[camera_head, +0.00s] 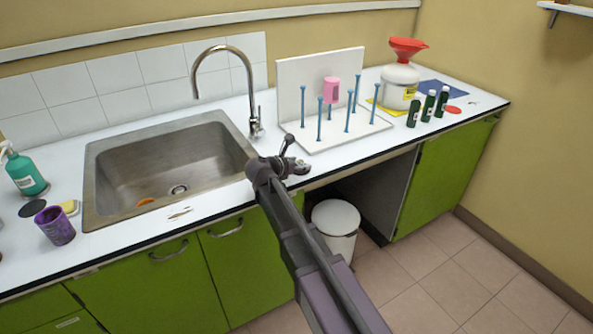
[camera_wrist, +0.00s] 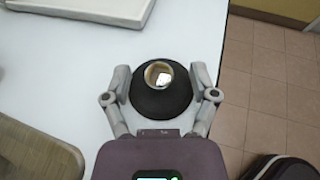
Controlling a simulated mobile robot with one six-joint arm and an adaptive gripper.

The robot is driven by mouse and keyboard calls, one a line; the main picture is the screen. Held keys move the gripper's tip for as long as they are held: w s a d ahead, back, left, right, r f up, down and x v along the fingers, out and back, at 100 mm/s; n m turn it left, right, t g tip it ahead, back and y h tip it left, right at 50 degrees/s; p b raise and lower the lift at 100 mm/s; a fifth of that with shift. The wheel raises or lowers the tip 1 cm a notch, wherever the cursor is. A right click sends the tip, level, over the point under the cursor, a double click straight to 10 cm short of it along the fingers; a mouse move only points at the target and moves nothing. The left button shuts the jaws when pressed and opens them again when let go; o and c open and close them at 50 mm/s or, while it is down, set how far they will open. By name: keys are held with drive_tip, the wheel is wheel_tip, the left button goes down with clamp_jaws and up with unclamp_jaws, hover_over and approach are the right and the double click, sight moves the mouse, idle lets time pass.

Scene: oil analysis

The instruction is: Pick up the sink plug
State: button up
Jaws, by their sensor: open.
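A black, cone-shaped piece with a round tan-rimmed top, which looks like the sink plug (camera_wrist: 162,101), shows in the wrist view over the white counter. My gripper (camera_wrist: 160,84) is open, with one finger on each side of the plug. I cannot tell whether the fingers touch it. In the head view, my gripper (camera_head: 296,156) is low over the counter's front edge, between the sink and the drying rack. The plug cannot be made out clearly there.
The steel sink (camera_head: 120,160) with its tap (camera_head: 256,110) is left of my gripper. The white drying rack (camera_head: 345,132) with blue pegs and a pink cup (camera_head: 331,89) stands behind. A white bin (camera_head: 336,220) is below the counter. A dark disc (camera_head: 32,208) lies far left.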

idle(0.6)
clamp_jaws()
